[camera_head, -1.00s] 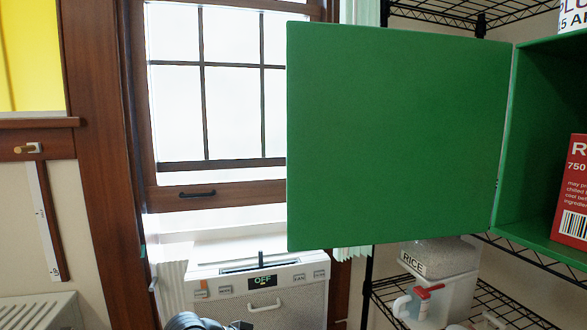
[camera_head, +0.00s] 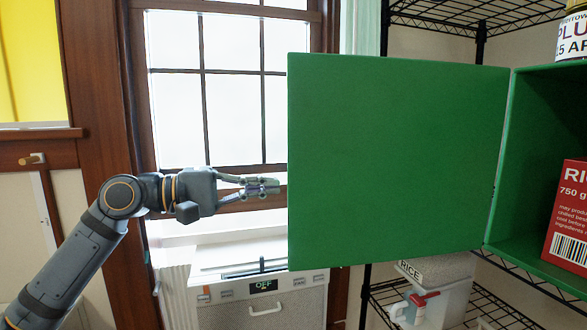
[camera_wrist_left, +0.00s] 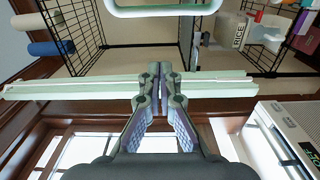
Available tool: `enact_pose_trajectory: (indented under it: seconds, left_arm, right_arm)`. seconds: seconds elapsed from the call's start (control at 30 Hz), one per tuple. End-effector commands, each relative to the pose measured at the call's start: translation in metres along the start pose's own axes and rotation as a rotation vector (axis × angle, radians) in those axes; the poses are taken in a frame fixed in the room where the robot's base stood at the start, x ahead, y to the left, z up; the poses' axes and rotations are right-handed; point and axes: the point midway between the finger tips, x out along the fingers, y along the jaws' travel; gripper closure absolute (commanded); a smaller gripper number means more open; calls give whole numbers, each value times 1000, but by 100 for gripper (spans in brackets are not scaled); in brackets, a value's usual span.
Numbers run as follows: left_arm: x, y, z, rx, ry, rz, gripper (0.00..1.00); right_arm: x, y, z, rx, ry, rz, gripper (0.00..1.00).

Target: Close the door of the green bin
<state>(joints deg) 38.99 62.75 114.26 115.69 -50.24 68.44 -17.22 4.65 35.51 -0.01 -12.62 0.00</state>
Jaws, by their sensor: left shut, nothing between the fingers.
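The green bin (camera_head: 530,130) sits on the wire shelf at the right, and its front is open. Its flat green door (camera_head: 395,160) stands swung wide to the left, hinged along the bin's left edge. My left gripper (camera_head: 268,186) is shut and empty, just left of the door's free edge at about mid-height. Its fingertips look close to that edge, but I cannot tell whether they touch. The left wrist view shows the closed fingers (camera_wrist_left: 160,75) with nothing between them. My right gripper is not in view.
A red box (camera_head: 570,215) stands inside the bin. A rice container (camera_head: 435,285) is on the shelf below. A window and a white air-conditioner unit (camera_head: 262,295) lie behind my left gripper. Black wire shelving (camera_head: 440,15) rises behind the door.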

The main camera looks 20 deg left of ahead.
Motion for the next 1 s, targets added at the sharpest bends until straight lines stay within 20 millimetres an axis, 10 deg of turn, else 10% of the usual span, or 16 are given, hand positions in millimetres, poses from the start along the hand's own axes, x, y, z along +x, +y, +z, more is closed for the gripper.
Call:
enact_pose_trajectory:
  seconds: [0.47, 1.0]
  left_arm:
    - [59, 5, 1, -3, -2, 5, 100]
    - [44, 0, 38, 1, 1, -1, 100]
  right_arm:
    - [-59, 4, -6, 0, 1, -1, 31]
    - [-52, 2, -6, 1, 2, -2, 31]
